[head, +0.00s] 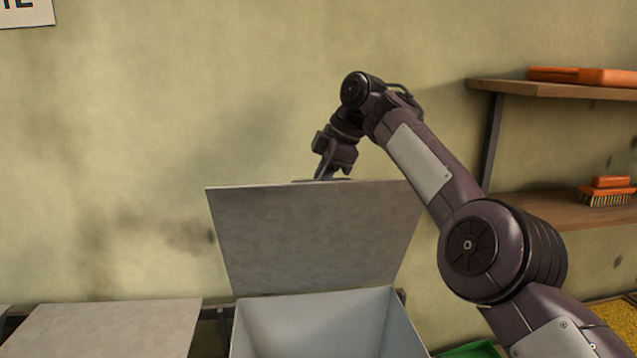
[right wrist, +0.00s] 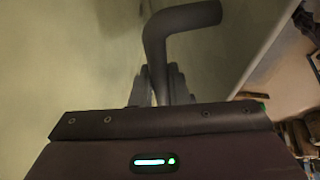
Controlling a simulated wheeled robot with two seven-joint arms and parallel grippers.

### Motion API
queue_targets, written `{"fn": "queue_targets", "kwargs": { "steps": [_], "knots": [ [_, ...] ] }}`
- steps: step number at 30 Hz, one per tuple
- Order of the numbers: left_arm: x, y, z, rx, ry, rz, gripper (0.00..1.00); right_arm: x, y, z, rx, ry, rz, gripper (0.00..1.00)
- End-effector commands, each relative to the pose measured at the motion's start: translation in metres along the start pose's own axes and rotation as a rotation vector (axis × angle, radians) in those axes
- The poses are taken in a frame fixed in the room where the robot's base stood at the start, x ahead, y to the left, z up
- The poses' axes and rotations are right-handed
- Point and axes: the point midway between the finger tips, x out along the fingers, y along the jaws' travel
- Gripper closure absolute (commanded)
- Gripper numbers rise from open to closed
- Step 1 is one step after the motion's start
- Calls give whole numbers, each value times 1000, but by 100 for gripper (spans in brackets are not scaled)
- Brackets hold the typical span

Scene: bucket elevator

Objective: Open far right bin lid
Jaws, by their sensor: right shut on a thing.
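The bin lid (head: 315,235) is a flat grey panel, raised and standing nearly upright at the back of the open bin (head: 320,318). The bin's pale inner walls show below it. My right gripper (head: 328,176) is at the lid's top edge, shut on the lid handle. In the right wrist view the dark bent handle bar (right wrist: 182,17) rises from between the fingers (right wrist: 160,85). The handle is mostly hidden behind the lid in the head view. My left gripper is in neither view.
Another grey lid (head: 115,328) lies flat to the left. A green thing (head: 470,350) and yellow material (head: 617,315) sit low at right. The wall is close behind the lid.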

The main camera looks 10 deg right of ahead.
Motion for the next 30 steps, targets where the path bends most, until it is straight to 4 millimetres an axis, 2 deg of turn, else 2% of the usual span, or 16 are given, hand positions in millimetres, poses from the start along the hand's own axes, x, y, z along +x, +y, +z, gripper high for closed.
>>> {"fn": "queue_targets", "kwargs": {
  "steps": [1, 2, 6, 16, 29, 30],
  "knots": [
    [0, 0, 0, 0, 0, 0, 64, 1, 0, 1, 1, -1, -1, 100],
    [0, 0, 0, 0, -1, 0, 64, 1, 0, 1, 1, -1, -1, 82],
    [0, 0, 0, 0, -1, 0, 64, 0, 0, 1, 1, -1, -1, 64],
    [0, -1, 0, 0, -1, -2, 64, -3, 0, 0, 1, -1, 1, 64],
    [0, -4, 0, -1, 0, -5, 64, -52, 0, 1, 2, -2, 3, 64],
    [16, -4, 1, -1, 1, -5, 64, -47, -4, 13, 4, 0, 3, 64]
  ]
}}
